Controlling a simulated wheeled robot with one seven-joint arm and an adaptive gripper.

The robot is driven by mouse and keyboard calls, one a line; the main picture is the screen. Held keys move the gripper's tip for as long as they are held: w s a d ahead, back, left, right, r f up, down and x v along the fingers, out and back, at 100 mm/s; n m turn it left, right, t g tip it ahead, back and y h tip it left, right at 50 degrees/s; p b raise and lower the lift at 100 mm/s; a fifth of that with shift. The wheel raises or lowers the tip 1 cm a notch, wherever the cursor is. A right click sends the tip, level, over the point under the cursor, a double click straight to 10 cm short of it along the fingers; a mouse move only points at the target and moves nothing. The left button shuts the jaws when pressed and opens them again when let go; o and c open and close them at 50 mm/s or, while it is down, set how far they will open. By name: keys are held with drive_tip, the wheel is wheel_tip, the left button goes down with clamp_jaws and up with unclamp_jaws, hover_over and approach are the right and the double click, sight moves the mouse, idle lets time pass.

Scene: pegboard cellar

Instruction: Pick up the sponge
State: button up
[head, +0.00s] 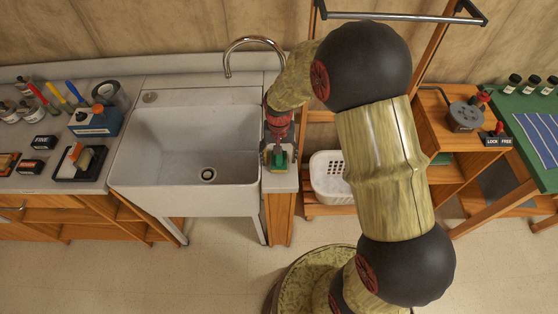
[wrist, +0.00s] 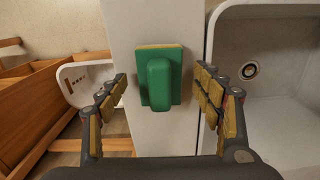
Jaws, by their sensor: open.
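The sponge (wrist: 158,78) has a green top with a raised green grip and a thin yellow edge. It lies on a narrow white ledge beside the sink, and it also shows small in the head view (head: 279,162). My gripper (wrist: 162,88) is open, with one finger on each side of the sponge. Gaps show between both fingers and the sponge in the wrist view. In the head view my gripper (head: 279,150) hangs over the ledge, hiding part of the sponge.
The white sink (head: 190,150) with its faucet (head: 250,42) adjoins the ledge. A white basket (head: 328,180) stands on the other side, lower down. A counter (head: 60,183) with jars, tools, boxes and a black tray (head: 80,164) is at the left. A green table (head: 530,130) is at the right.

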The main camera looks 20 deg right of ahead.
drive_tip(key=shift+c, duration=0.7)
drive_tip(key=c, duration=1.1)
drive_tip(key=shift+o, duration=0.2)
drive_tip(key=shift+r, duration=0.15)
drive_tip(key=shift+r, duration=0.65)
drive_tip(key=s+d+r+p, duration=0.1)
drive_tip(key=s+r+p, duration=0.2)
drive_tip(key=s+r, duration=0.8)
drive_tip(key=shift+s+d+r, duration=0.2)
drive_tip(key=shift+s+r, duration=0.05)
drive_tip(key=shift+s, duration=1.25)
